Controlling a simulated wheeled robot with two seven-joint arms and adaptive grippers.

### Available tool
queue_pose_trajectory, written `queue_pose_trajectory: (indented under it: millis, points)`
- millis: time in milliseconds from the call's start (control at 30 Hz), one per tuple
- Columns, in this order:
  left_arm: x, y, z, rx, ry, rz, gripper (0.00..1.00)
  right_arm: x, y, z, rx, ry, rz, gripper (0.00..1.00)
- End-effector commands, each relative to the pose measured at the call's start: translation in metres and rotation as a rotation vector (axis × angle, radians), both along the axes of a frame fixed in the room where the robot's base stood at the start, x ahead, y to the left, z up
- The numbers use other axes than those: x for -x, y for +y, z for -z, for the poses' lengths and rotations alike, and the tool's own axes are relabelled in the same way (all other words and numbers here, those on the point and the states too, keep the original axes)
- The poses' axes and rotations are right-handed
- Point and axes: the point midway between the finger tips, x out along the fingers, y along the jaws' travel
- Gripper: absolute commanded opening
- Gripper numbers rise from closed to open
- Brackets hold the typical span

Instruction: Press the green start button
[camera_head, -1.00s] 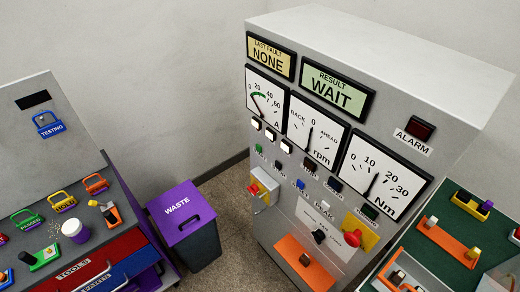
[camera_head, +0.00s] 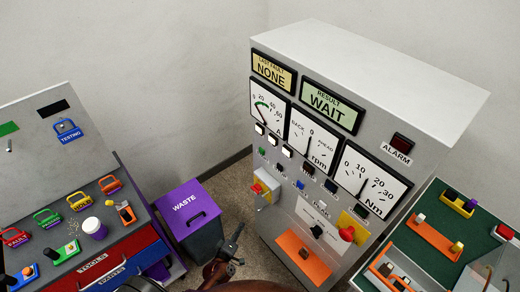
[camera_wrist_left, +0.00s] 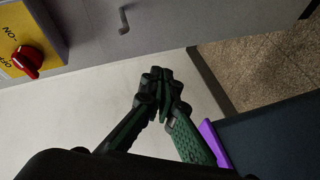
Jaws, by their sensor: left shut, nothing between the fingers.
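The small green button (camera_head: 262,152) is on the front of the grey test cabinet (camera_head: 400,75), in the left part of the row under the gauges. It is too small to read its label clearly. My left gripper (camera_head: 240,229) is shut and empty, in front of the floor gap between the purple waste bin and the cabinet, below and left of the button and apart from it. In the left wrist view its dark fingertips (camera_wrist_left: 160,76) are together with nothing between them. The green button is not recognisable there. My right gripper is not in view.
The purple-lidded waste bin (camera_head: 184,209) stands left of the cabinet. A red knob on a yellow plate (camera_head: 347,233) and an orange panel (camera_head: 302,262) are low on the cabinet front. The workbench with drawers (camera_head: 130,250) is at left, a green-lined tray (camera_head: 425,262) at right.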

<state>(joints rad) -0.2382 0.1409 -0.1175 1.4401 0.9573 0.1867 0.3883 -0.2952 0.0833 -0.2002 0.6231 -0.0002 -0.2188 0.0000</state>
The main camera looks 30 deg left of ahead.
Motion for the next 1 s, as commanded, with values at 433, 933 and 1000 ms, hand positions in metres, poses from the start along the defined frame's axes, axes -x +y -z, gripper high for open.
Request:
queue_pose_trajectory:
  millis: [433, 933, 1000]
  points:
    - [-0.070, 0.028, -0.281, 0.601, -0.542, -0.232, 0.00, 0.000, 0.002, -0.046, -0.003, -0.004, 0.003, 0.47]
    - [-0.071, 0.035, -0.358, 0.829, -0.689, -0.266, 0.00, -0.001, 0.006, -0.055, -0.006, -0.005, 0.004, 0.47]
    - [-0.071, 0.035, -0.358, 0.828, -0.689, -0.266, 0.00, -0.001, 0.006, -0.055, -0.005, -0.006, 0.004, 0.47]
